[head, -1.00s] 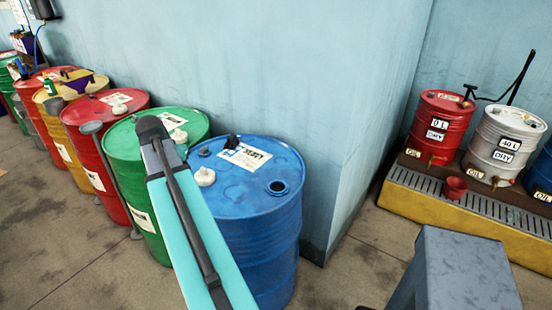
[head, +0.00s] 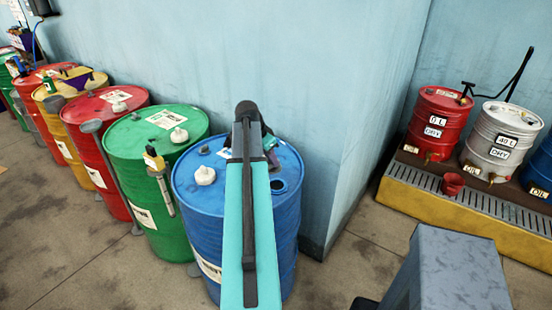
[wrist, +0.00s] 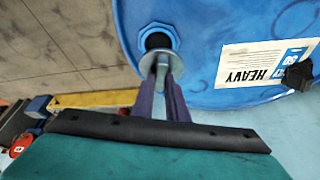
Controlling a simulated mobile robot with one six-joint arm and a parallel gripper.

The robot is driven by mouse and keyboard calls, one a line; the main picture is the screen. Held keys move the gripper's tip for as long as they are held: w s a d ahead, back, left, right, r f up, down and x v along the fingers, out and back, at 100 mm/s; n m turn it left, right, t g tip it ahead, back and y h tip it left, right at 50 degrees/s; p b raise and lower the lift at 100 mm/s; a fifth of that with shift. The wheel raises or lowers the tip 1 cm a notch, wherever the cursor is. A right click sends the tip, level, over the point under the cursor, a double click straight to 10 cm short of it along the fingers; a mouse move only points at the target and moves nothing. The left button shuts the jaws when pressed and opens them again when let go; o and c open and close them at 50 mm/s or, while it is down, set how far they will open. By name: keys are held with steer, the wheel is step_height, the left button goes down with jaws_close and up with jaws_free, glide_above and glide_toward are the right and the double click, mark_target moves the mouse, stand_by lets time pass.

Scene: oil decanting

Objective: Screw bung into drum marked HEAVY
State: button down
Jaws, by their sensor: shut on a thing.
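The blue drum (head: 203,235) stands against the wall corner. In the wrist view the drum top (wrist: 212,95) bears a white label (wrist: 262,68) reading HEAVY. Its dark open hole (wrist: 158,41) is at top centre; the hole also shows in the head view (head: 279,186). My gripper (wrist: 162,88) is shut on a pale grey bung (wrist: 157,65) with a round flange. The bung overlaps the hole's near edge in the wrist view; I cannot tell whether it touches.
A white cap (head: 204,175) and a dark lump (wrist: 298,75) sit on the blue top. A green drum (head: 130,190) stands close left, with red and yellow drums beyond. A grey block (head: 450,275) is at front right, before a yellow-edged rack (head: 440,204) with small drums.

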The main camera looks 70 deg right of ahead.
steer(key=shift+s+d, duration=0.35)
steer(key=shift+s, duration=0.4)
steer(key=shift+a+f, duration=0.1)
steer(key=shift+f+b, duration=1.35)
steer(key=shift+f, duration=0.85)
steer(key=shift+r, duration=0.1)
steer(key=shift+r, duration=0.25)
steer(key=shift+f+b, duration=1.2)
steer(key=shift+f, duration=1)
steer(key=c, duration=1.7)
jaws_free()
